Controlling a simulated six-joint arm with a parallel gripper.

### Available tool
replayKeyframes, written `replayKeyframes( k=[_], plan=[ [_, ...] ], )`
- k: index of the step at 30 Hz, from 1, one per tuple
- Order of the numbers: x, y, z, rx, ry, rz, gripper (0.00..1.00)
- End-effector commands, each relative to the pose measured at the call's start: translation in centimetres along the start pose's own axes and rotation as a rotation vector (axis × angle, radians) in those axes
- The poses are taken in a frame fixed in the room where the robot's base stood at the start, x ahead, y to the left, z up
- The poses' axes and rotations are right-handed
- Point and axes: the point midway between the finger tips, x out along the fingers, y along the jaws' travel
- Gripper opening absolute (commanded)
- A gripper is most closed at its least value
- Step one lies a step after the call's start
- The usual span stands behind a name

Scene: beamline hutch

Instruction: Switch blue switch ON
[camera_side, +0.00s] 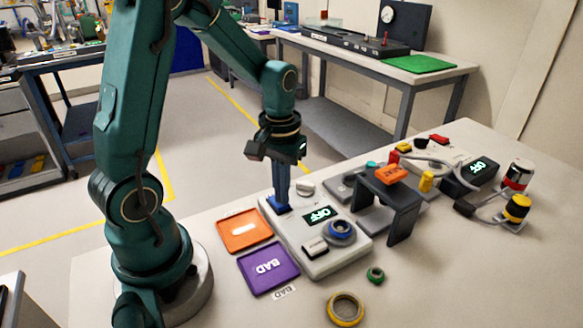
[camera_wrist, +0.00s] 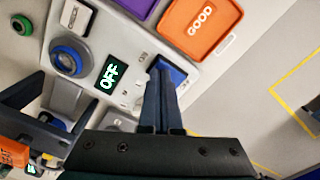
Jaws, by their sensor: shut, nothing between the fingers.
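The blue switch (camera_side: 271,203) sits at the far left corner of the light grey control box (camera_side: 334,263). The box's display (camera_side: 318,215) reads OFF. It reads OFF in the wrist view (camera_wrist: 109,74) too. My gripper (camera_side: 284,205) points straight down, its fingers shut and empty. The fingertips are at the blue switch, overlapping it in both views. In the wrist view the switch (camera_wrist: 181,73) shows beside and beyond the fingertips (camera_wrist: 160,68), which partly cover it. I cannot tell whether they touch it.
The box also carries a blue ring on a round post (camera_side: 341,231) and a pale knob (camera_side: 305,187). An orange tray (camera_side: 233,244) and a purple tray (camera_side: 254,284) lie beside it. A dark stand (camera_side: 403,205) holds an orange block (camera_side: 391,174). Green and yellow rings lie in front.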

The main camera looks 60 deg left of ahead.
Motion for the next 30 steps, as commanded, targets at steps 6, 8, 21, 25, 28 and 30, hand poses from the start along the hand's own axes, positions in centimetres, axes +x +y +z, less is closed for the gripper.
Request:
replayKeyframes(
  k=[6,8,21,25,28,30],
  plan=[
    [0.3,0.0,0.1,0.0,-0.002,0.0,0.0],
    [0.4,0.0,0.1,0.0,-0.002,0.0,0.0],
    [-1.4,0.0,-0.1,0.0,0.004,0.001,0.0],
    [-2.4,0.0,-0.1,0.0,0.003,0.0,0.0],
    [-3.2,0.0,-0.1,0.0,0.004,0.001,0.0],
    [-3.7,0.0,-0.1,0.0,0.003,0.0,0.0]
  ],
)
